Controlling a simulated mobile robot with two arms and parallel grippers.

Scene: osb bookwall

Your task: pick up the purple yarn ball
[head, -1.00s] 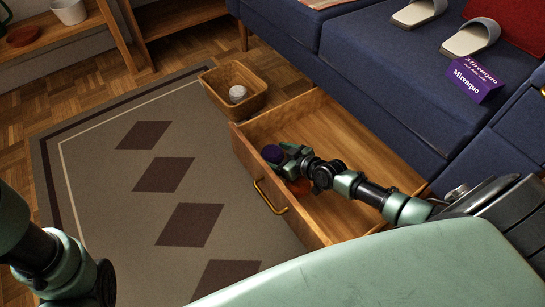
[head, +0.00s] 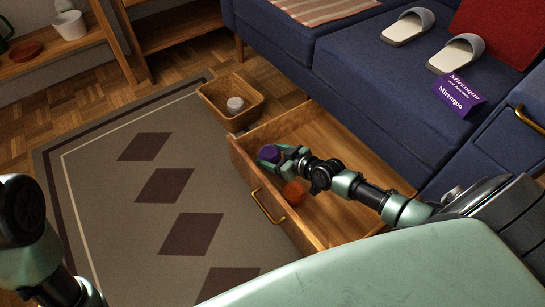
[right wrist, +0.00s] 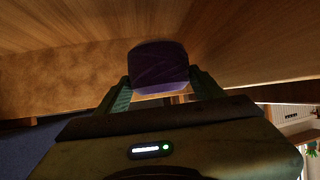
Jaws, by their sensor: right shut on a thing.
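The purple yarn ball (head: 269,154) is held between the fingers of my right gripper (head: 276,156), over the open wooden drawer near its front left corner. In the right wrist view the purple ball (right wrist: 158,66) sits between both fingertips (right wrist: 158,88), with the wooden drawer around it. My right gripper is shut on the ball. Of my left arm, only links show at the lower left of the head view; its gripper is out of view.
An orange ball (head: 293,193) lies in the drawer (head: 340,215) below my right wrist. A wooden basket (head: 248,98) with a pale ball (head: 235,105) stands beyond the drawer. A blue sofa (head: 350,90) borders the right, with slippers (head: 455,56) and a purple box (head: 459,94).

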